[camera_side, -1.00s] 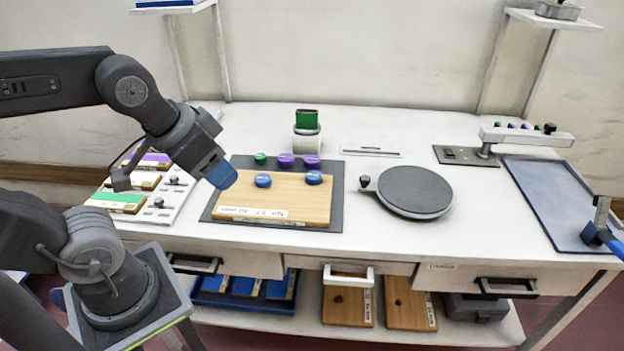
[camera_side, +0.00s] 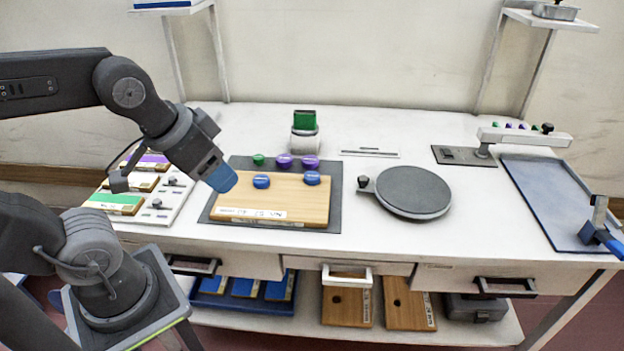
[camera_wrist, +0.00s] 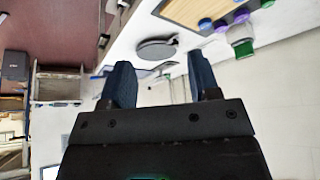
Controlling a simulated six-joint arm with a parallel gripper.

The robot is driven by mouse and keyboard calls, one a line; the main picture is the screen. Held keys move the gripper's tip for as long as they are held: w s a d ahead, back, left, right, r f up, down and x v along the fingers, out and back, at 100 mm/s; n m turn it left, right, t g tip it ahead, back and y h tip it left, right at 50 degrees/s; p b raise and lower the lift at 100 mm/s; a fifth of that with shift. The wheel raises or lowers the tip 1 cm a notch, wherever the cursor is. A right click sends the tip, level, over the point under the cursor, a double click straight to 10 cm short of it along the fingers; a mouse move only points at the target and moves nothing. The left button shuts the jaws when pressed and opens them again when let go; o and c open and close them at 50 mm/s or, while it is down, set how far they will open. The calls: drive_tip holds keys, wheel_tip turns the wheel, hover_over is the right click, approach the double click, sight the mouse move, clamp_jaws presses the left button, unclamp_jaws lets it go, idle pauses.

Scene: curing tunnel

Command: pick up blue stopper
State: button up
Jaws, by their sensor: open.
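Two blue stoppers stand on the wooden board, the left blue stopper (camera_side: 261,181) and the right blue stopper (camera_side: 312,178). The wooden board (camera_side: 284,200) lies on a dark mat (camera_side: 336,208) on the bench. My gripper (camera_side: 222,179) is above the board's left end, to the left of both blue stoppers and apart from them. In the wrist view my gripper (camera_wrist: 163,88) shows two separated dark blue fingers with nothing between them. The board (camera_wrist: 192,10) is at the top of that view.
Behind the board stand a green stopper (camera_side: 258,159) and two purple stoppers (camera_side: 284,161). A white holder with a green top (camera_side: 305,122) stands behind them. A round dark plate (camera_side: 414,192) is to the right. A blue-grey tray (camera_side: 560,205) lies at the far right.

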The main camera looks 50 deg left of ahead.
drive_tip(key=o, duration=0.3)
drive_tip(key=n+g, duration=0.6)
drive_tip(key=n, duration=1)
hover_over(311, 175)
wheel_tip(311, 175, down, 9)
drive_tip(key=f, duration=0.8)
drive_tip(key=shift+w+a, duration=0.1)
drive_tip(key=shift+a, duration=0.1)
drive_tip(key=shift+d+f, duration=0.15)
drive_tip(key=shift+f, duration=2.6)
